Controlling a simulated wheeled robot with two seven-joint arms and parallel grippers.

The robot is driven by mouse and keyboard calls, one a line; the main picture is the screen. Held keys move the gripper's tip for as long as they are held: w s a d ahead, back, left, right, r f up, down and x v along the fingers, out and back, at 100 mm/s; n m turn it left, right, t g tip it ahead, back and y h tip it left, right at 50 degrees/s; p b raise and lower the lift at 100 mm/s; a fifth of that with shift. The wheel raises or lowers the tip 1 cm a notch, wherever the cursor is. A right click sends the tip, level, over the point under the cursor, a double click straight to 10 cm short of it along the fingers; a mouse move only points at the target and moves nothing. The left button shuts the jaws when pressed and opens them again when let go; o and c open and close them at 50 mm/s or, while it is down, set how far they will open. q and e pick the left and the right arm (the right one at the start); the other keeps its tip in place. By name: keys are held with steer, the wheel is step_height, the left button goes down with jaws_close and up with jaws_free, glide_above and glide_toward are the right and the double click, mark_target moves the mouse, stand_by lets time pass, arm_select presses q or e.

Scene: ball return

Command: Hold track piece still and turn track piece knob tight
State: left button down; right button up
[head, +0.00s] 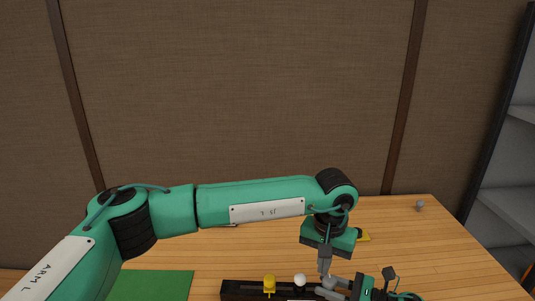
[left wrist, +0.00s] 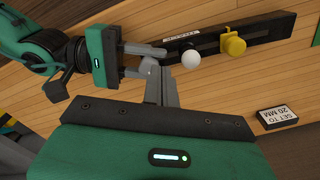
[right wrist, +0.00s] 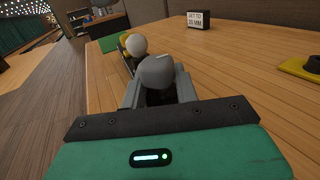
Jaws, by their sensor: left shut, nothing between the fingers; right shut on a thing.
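The dark track piece (head: 235,290) lies along the table's front and shows from above in the left wrist view (left wrist: 205,36). A yellow knobbed part (left wrist: 233,46) and a white ball-shaped knob (left wrist: 190,58) are on it; both appear beyond my right gripper in the right wrist view. My right gripper (right wrist: 157,92) is shut on a grey rounded knob (right wrist: 156,71) at the near end of that line. My left gripper (head: 325,274) points down close beside my right gripper. Its fingers (left wrist: 160,72) are shut and empty. Whether they touch the track is hidden.
A green mat (head: 150,285) lies left of the track. A "SET TO 20 MM" sign (right wrist: 198,20) stands on the table. A yellow item with a dark top (right wrist: 303,68) and a small grey ball (head: 420,205) lie apart. The right side of the table is mostly clear.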

mark_target(330, 281)
arm_select(q)
steer(key=shift+s+d+f, duration=0.15)
steer(key=shift+d+f, duration=0.3)
steer(key=shift+f, duration=0.55)
steer(key=shift+s+d+f, duration=0.2)
steer(key=shift+d+f, duration=0.2)
steer(key=shift+f, duration=0.65)
steer(key=shift+s+d+f, duration=0.15)
steer(key=shift+d+f, duration=0.3)
steer(key=shift+f, duration=0.55)
steer(key=shift+w, duration=0.35)
steer(key=shift+w+a, duration=0.1)
steer(key=shift+a, duration=0.15)
